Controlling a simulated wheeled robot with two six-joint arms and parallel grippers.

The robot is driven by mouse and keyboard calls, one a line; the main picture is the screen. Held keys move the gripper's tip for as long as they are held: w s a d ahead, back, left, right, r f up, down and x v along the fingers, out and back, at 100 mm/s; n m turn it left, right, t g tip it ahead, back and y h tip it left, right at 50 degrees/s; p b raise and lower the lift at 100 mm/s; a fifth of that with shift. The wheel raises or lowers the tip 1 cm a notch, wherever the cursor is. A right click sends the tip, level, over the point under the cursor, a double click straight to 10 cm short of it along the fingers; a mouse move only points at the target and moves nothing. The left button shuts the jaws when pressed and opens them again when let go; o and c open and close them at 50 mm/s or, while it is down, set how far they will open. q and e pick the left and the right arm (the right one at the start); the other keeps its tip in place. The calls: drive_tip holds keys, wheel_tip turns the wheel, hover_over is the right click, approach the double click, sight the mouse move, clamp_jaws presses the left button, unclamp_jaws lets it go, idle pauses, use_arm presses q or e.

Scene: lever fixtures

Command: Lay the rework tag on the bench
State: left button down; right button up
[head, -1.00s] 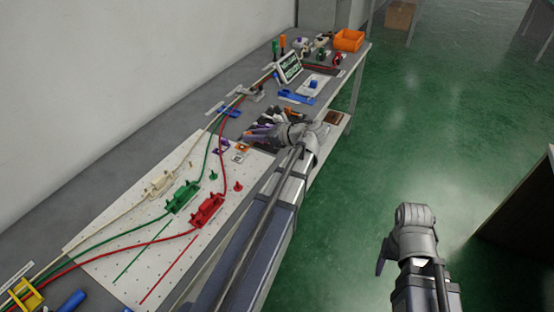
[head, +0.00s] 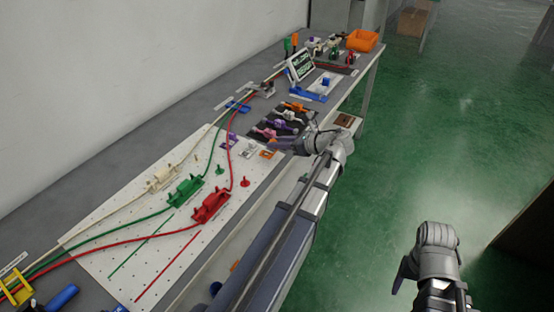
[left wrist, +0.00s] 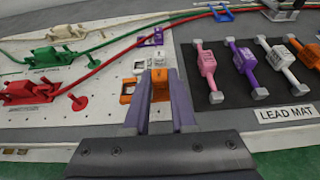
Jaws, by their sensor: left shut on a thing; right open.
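My left gripper (head: 275,146) is over the near edge of the bench, between the white pegboard and the dark lead mat. In the left wrist view its two fingers (left wrist: 160,108) are shut on a small orange tag (left wrist: 159,84). Whether the tag touches the bench I cannot tell. Left of the fingers lies an orange-framed piece (left wrist: 128,90), with a white one (left wrist: 140,67) and a purple one (left wrist: 153,37) behind. My right gripper (head: 402,275) is open and empty above the green floor, away from the bench.
The lead mat (left wrist: 222,98) holds several coloured leads beside the gripper. Red, green and cream fixtures (head: 211,207) with cables stand on the pegboard (head: 120,250). A small sign, a tray and an orange bin (head: 362,41) are farther along the bench.

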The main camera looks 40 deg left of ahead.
sight(277, 158)
use_arm(q)
drive_tip(key=shift+f, duration=0.1)
wheel_tip(277, 158, down, 4)
drive_tip(key=b, duration=0.3)
drive_tip(key=shift+r, duration=0.2)
drive_tip(key=shift+f+b, duration=0.15)
drive_tip(key=shift+b, duration=0.3)
drive_tip(key=c, duration=0.7)
unclamp_jaws()
drive_tip(key=shift+c, duration=0.2)
